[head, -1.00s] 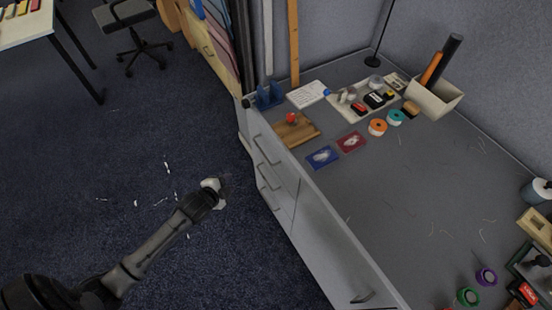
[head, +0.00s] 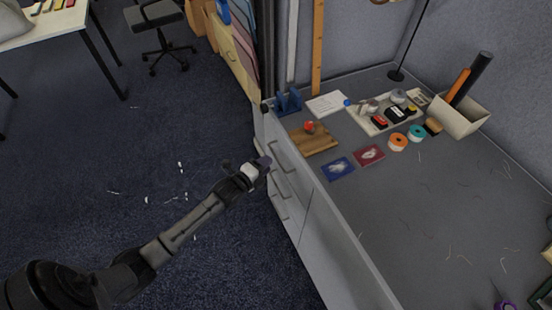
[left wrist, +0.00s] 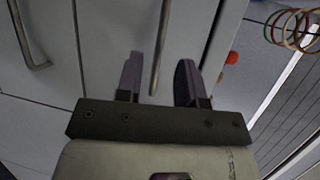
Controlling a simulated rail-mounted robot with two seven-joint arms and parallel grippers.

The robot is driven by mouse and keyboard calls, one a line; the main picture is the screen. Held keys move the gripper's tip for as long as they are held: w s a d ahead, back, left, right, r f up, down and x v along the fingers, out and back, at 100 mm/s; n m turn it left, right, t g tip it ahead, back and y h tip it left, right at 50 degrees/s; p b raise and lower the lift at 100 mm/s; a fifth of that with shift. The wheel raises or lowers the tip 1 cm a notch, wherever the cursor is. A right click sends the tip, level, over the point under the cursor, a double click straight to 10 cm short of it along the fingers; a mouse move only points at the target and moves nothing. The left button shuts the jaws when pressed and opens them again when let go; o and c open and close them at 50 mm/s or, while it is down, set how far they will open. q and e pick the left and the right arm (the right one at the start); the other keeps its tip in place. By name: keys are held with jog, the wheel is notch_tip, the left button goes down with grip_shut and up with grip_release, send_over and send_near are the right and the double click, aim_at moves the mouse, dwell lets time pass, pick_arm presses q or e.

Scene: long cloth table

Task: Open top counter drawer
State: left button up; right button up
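The grey counter has a stack of drawers on its left side, and the top drawer's bar handle (head: 286,156) is at the upper end of that face. My left gripper (head: 264,163) is right beside this handle in the head view. In the left wrist view my left gripper (left wrist: 160,80) is open, with its two dark fingers apart. A bar handle (left wrist: 161,45) shows between the fingers, with a gap on each side. A second handle (left wrist: 28,40) is at the upper left there. The drawers look closed. My right gripper is not in view.
The counter top (head: 410,215) bears a wooden board (head: 315,143) with a red knob, blue and red cards, tape rolls (head: 398,142) and a tray of small items. A chair (head: 157,28) and a white table stand at the far left.

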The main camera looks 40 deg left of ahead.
aim_at(276, 157)
pick_arm(q)
jog(key=shift+w+d+f+b, duration=0.15)
jog(key=shift+w+b, duration=0.1)
jog(key=shift+w, duration=0.7)
jog(key=shift+w+a+f+b, duration=0.1)
jog(key=shift+w+f+b, duration=0.1)
jog(key=shift+w, duration=0.7)
jog(key=shift+w+d+f+b, duration=0.15)
jog(key=shift+w+b, duration=0.1)
jog(key=shift+w, duration=0.7)
jog(key=shift+a, duration=0.15)
jog(key=shift+c, duration=0.5)
grip_shut()
